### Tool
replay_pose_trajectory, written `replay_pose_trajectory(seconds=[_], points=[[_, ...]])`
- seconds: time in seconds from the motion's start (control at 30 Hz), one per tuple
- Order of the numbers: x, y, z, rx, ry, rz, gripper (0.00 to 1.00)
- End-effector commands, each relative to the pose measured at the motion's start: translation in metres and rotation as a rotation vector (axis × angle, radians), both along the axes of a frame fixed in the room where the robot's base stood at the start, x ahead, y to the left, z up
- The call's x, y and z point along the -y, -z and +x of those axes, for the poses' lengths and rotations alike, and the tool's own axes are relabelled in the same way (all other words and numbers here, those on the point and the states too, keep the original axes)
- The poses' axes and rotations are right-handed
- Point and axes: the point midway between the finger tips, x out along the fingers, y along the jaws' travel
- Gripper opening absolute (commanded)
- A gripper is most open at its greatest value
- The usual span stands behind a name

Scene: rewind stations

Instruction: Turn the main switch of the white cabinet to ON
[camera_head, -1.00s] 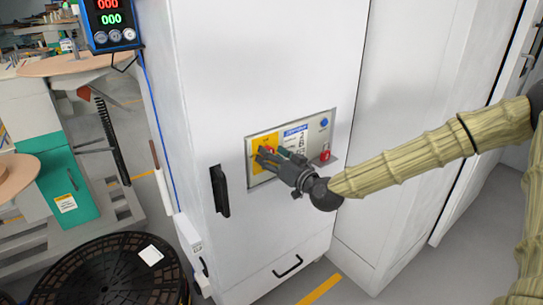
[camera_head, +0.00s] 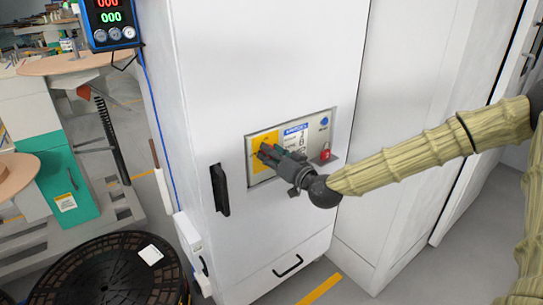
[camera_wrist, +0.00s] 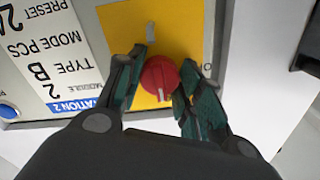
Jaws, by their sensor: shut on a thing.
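The white cabinet (camera_head: 265,75) stands upright in the middle of the head view, with a grey control panel (camera_head: 257,179) set in its front. The main switch is a round red knob (camera_wrist: 160,78) on a yellow plate (camera_wrist: 184,22), seen in the wrist view. In the head view my gripper (camera_head: 266,154) covers the knob. In the wrist view my gripper (camera_wrist: 158,88) has its two green-padded fingers on either side of the knob, shut on it. A white line on the knob points toward the bottom of the wrist view. The plate's lettering is too small to read.
A black handle (camera_head: 220,190) sticks out left of the panel. A black reel (camera_head: 100,275) lies at lower left. A display box (camera_head: 110,22) hangs at upper left.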

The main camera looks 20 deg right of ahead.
Motion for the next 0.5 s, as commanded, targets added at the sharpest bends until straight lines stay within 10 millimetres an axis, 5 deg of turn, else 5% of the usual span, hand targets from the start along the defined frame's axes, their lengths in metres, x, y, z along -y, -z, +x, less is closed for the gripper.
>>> replay_pose_trajectory(seconds=[0.37, 0.4, 0.5], points=[[0.0004, 0.0004, -0.0002, -0.011, 0.001, 0.028, 0.12], [0.0004, 0.0004, -0.0002, -0.011, 0.001, 0.028, 0.44], [0.0004, 0.0004, -0.0002, -0.011, 0.001, 0.028, 0.58]])
